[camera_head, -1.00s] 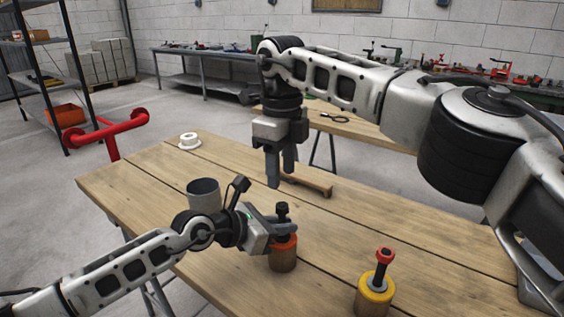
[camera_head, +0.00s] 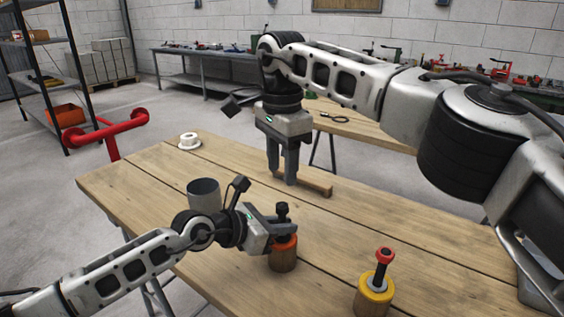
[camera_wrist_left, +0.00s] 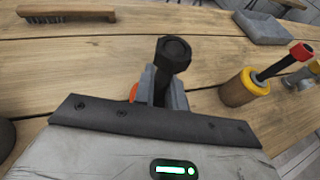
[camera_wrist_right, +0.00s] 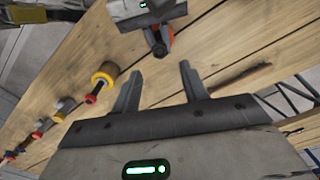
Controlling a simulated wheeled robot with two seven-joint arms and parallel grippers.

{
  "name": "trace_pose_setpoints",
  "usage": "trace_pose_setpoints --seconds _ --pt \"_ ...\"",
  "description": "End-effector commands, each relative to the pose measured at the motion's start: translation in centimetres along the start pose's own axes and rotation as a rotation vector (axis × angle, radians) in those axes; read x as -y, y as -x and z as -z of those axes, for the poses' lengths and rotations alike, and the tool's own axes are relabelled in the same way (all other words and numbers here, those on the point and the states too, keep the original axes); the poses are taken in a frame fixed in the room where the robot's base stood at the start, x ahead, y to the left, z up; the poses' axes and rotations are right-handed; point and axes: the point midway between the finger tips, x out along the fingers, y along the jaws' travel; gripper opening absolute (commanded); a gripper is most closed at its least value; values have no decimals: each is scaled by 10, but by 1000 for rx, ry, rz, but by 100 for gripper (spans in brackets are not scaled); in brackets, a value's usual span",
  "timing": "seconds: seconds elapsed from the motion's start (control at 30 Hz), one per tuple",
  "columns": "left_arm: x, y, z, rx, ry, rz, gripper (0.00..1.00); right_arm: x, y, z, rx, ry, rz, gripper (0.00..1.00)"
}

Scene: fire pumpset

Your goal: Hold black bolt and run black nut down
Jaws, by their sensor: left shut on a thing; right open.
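The black bolt (camera_head: 283,220) stands upright in a wooden block with an orange-red top (camera_head: 283,256). The dark, wider piece at its top, seemingly the black nut (camera_head: 282,207), also shows in the left wrist view (camera_wrist_left: 174,52). My left gripper (camera_head: 290,230) is shut on the bolt's shank from the side, below that top piece; its fingers hide part of the shank. My right gripper (camera_head: 282,178) points down, open and empty, behind and above the bolt, apart from it. In the right wrist view its fingers (camera_wrist_right: 158,88) are spread, with the bolt (camera_wrist_right: 158,44) beyond them.
A yellow-topped block (camera_head: 375,290) with a red-headed bolt (camera_head: 385,256) stands at the front right. A grey cup (camera_head: 203,194) is left of the bolt. A wooden-handled brush (camera_head: 315,188) lies behind, near my right gripper. A white ring-shaped part (camera_head: 189,141) sits at the far left.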

Motion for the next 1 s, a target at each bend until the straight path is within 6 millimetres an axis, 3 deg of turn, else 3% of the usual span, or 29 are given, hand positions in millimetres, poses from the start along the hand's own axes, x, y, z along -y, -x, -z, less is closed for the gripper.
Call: trace_pose_setpoints --seconds 0.5,0.97,1.0 --pt "0 0 0 1 0 0 0 0 -68 0 0 -2 -3 44" --pt "0 0 0 0 0 0 0 0 -80 0 0 -3 -1 44" --pt "0 0 0 0 0 0 0 0 -80 0 0 -3 -1 33"
